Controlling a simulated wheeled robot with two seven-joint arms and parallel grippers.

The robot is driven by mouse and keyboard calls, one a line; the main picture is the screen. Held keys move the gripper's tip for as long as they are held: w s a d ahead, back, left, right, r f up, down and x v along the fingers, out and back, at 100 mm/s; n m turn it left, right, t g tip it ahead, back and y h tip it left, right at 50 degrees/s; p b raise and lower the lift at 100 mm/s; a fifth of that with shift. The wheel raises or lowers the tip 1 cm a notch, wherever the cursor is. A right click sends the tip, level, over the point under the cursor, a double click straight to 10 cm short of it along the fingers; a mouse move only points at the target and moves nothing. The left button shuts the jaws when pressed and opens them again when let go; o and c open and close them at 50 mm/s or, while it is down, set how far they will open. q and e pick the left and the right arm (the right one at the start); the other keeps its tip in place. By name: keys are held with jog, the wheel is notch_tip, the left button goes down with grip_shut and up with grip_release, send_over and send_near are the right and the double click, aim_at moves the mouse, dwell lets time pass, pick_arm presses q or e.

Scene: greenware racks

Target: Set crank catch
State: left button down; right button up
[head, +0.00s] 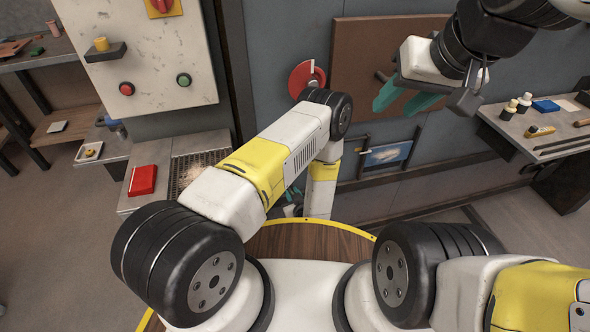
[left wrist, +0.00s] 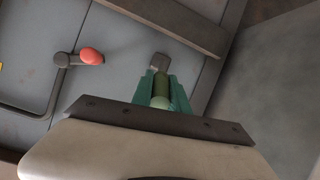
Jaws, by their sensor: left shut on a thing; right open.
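In the left wrist view, my left gripper (left wrist: 160,78) has its teal fingers shut around a green handle (left wrist: 161,89). A small grey block (left wrist: 159,61) shows at the far end of the handle, against a blue-grey panel. To its left, a grey crank arm (left wrist: 62,61) carries a red knob (left wrist: 92,56). I cannot tell which part is the catch. In the head view, my left gripper (head: 292,210) is mostly hidden behind my own arm. My right gripper (head: 397,97) is open and empty in front of a brown board (head: 352,32).
A red disc (head: 302,78) is on the wall beside the board. A control panel (head: 140,45) with red and green buttons stands at left, above a ledge with a red box (head: 142,180). A shelf (head: 515,128) with bottles and tools is at right. Floor is clear at lower left.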

aim_at(290, 190)
pick_arm(q)
jog(key=w+r+g, duration=0.1)
jog(key=r+g+h, duration=0.1)
jog(key=g, duration=0.1)
jog(key=shift+w+a, duration=0.25)
jog(key=shift+w, duration=0.1)
jog(key=shift+w+a+r+g+h, duration=0.1)
jog(key=shift+w+r+g+h, duration=0.2)
jog(key=shift+g, duration=0.55)
jog(key=shift+w+a+r+g+h, duration=0.1)
jog(key=shift+w+g+h, duration=0.3)
jog(key=shift+g, duration=0.45)
